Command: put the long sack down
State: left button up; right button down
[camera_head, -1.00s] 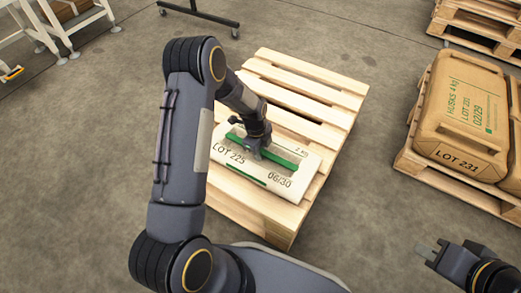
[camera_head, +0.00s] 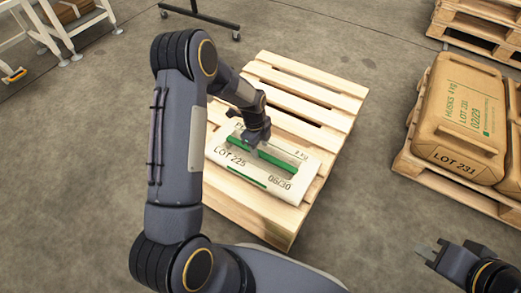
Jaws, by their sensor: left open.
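The long sack (camera_head: 268,185) is white with a green handle bar and dark print reading LOT 225 and 06/30. It lies flat on the front part of the wooden pallet (camera_head: 325,88). My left gripper (camera_head: 254,147) is open just above the sack's green handle; the wrist hides part of the handle and some print. From this view I cannot tell whether the fingers still touch the handle. My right gripper (camera_head: 428,250) is at the bottom right over bare floor, away from the sack, with its fingers apart and nothing between them.
A second pallet (camera_head: 431,172) at the right carries brown sacks (camera_head: 462,118) marked LOT 231. Stacked pallets (camera_head: 480,28) stand at the top right. A white table frame (camera_head: 45,30) is at the top left. The pallet's back slats are bare.

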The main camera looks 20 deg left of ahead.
pick_arm(q)
jog(key=s+r+n+t+p, duration=0.1)
jog(key=s+r+n, duration=0.25)
jog(key=r, duration=0.45)
jog(key=s+a+r+n+t+h, duration=0.1)
jog(key=s+r+n, duration=0.25)
jog(key=r, duration=0.55)
jog(key=s+r+n+t+p, duration=0.1)
jog(key=s+r+n, duration=0.25)
jog(key=r, duration=0.45)
jog(key=s+d+r+n+t, duration=0.1)
jog(key=s+d+r+n, duration=0.1)
jog(key=s+n, duration=0.3)
jog(key=s+d+r+n+t+h, duration=0.1)
jog(key=s+d+r+n, duration=0.1)
jog(key=s+n, duration=0.4)
jog(key=s, duration=0.5)
jog(key=shift+s+r+t, duration=0.2)
jog(key=shift+s+t, duration=0.1)
jog(key=shift+s, duration=0.05)
